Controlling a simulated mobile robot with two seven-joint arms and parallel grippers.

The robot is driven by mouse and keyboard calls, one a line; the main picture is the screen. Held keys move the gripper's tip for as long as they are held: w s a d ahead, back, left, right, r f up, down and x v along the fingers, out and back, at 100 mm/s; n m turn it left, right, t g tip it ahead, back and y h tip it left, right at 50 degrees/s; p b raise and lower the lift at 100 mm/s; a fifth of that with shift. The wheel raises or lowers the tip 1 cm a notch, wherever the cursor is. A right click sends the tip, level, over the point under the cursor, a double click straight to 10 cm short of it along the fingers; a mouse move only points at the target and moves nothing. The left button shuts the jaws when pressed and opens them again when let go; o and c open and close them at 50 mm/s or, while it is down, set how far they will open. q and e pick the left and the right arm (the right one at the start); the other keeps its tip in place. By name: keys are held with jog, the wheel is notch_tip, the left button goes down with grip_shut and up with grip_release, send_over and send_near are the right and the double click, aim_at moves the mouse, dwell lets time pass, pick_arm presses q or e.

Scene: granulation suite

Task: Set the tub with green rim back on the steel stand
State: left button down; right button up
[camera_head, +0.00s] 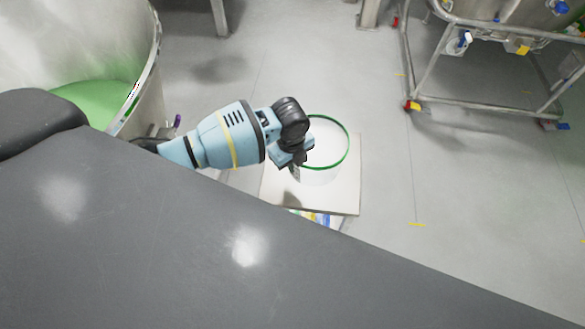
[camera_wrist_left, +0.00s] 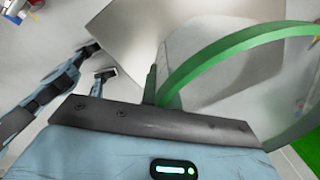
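The tub with green rim (camera_head: 322,172) is pale and upright in the head view, over the far part of the flat stand top (camera_head: 283,190). I cannot tell whether its base touches the stand. My left gripper (camera_head: 302,160) is at the near left side of the rim. In the left wrist view the green rim (camera_wrist_left: 235,44) runs up to the fingers (camera_wrist_left: 152,88), which look shut on the tub's edge. The stand top (camera_wrist_left: 175,28) shows beyond. What seems my right gripper (camera_wrist_left: 98,62) shows there, fingers apart and empty, beside the stand; the head view hides it.
A large steel vessel (camera_head: 145,85) with green contents stands at the left. A wheeled tubular frame (camera_head: 480,108) stands at the upper right. Coloured items (camera_head: 320,218) show under the stand's near edge. A dark grey surface covers the lower head view. Floor right of the stand is clear.

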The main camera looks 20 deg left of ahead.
pick_arm(q)
notch_tip(320, 180, down, 3)
jog(key=shift+s+r, duration=0.1)
jog(key=shift+s, duration=0.05)
pick_arm(e)
jog(key=shift+s+f, duration=0.15)
jog(key=shift+f, duration=0.05)
pick_arm(q)
jog(key=c, duration=1.7)
grip_release()
pick_arm(e)
jog(key=shift+s+d+f, duration=0.1)
pick_arm(q)
jog(key=shift+s+a+r+p, duration=0.15)
jog(key=shift+r+p, duration=0.25)
jog(key=shift+r, duration=2.6)
jog(key=shift+s+a+r+p, duration=0.1)
jog(key=shift+r+p, duration=0.3)
jog(key=shift+r, duration=2.6)
pick_arm(e)
jog(key=shift+w+r, duration=0.4)
jog(key=shift+r, duration=0.25)
jog(key=shift+w+r, duration=0.35)
jog(key=shift+r, duration=0.25)
